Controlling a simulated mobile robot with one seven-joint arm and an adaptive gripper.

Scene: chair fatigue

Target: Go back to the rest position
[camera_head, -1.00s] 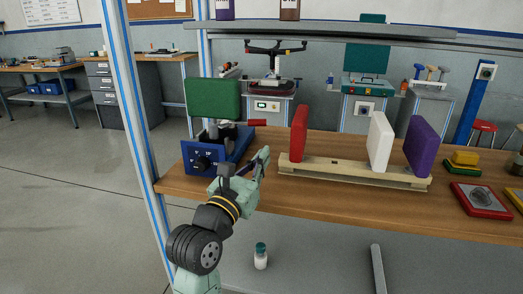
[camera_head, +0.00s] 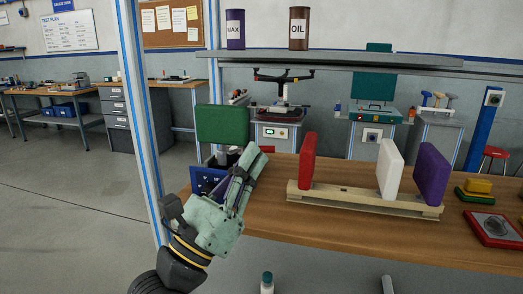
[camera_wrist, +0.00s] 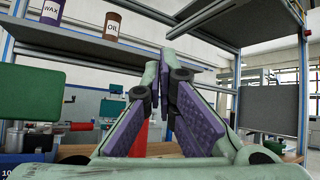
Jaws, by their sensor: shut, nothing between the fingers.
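My gripper (camera_head: 243,178) is raised in front of the left end of the wooden workbench (camera_head: 350,222), pointing up in the head view. Its fingers are together with nothing between them; they also show in the wrist view (camera_wrist: 166,72). Behind it stands a blue device (camera_head: 208,183) with a green panel (camera_head: 222,124) on top, partly hidden by my gripper. To the right, a pale wooden rack (camera_head: 365,200) holds a red panel (camera_head: 308,160), a white panel (camera_head: 390,168) and a purple panel (camera_head: 431,174) upright. My gripper is apart from all of these.
An overhead shelf (camera_head: 340,59) bears a WAX can (camera_head: 235,29) and an OIL can (camera_head: 299,28). A blue-striped post (camera_head: 141,120) rises left of my gripper. Floor at left is clear.

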